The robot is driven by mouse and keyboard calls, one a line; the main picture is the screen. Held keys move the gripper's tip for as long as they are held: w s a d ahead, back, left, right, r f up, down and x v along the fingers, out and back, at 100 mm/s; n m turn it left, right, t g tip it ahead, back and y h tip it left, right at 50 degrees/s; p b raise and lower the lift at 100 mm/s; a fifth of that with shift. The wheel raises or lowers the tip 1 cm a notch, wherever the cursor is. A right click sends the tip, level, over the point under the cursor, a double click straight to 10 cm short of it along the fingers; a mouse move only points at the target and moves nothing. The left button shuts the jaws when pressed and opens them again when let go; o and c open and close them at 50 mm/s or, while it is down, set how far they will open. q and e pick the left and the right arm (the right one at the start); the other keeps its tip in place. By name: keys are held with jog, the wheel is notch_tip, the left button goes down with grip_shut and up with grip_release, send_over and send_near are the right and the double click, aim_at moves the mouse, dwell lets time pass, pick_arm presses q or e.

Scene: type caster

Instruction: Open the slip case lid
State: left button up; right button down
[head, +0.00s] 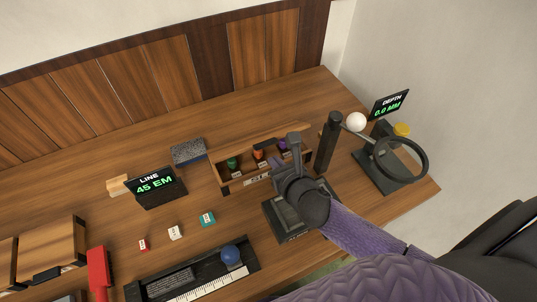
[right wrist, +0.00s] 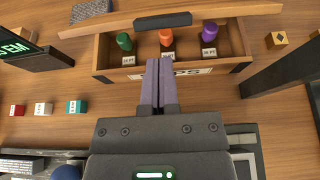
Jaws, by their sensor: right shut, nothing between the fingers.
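The slip case (head: 236,184) is a wooden box on the desk, and it also shows in the right wrist view (right wrist: 108,52). Its wooden lid (right wrist: 225,18) is raised at the back, seen nearly edge-on, with a dark handle (right wrist: 163,20). The inside shows a green peg (right wrist: 124,42), an orange peg (right wrist: 166,38) and a purple peg (right wrist: 209,32), each with a white label. My right gripper (head: 278,166) is shut and empty. Its fingertips (right wrist: 160,64) are over the front of the case, apart from the handle in the picture. My left gripper is not in view.
A dark post (head: 327,145) stands right of the case, with a magnifier stand (head: 378,170) beyond. The LINE display (head: 157,188) and a grey block (head: 188,151) are to the left. Small labelled cubes (head: 207,218) and a ruled composing stick (head: 190,280) lie in front.

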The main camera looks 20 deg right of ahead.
aim_at(258, 140)
jog(key=x, duration=0.3)
jog(key=shift+w+f+b, duration=0.2)
jog(key=shift+w+b, duration=0.15)
jog(key=shift+b, duration=0.05)
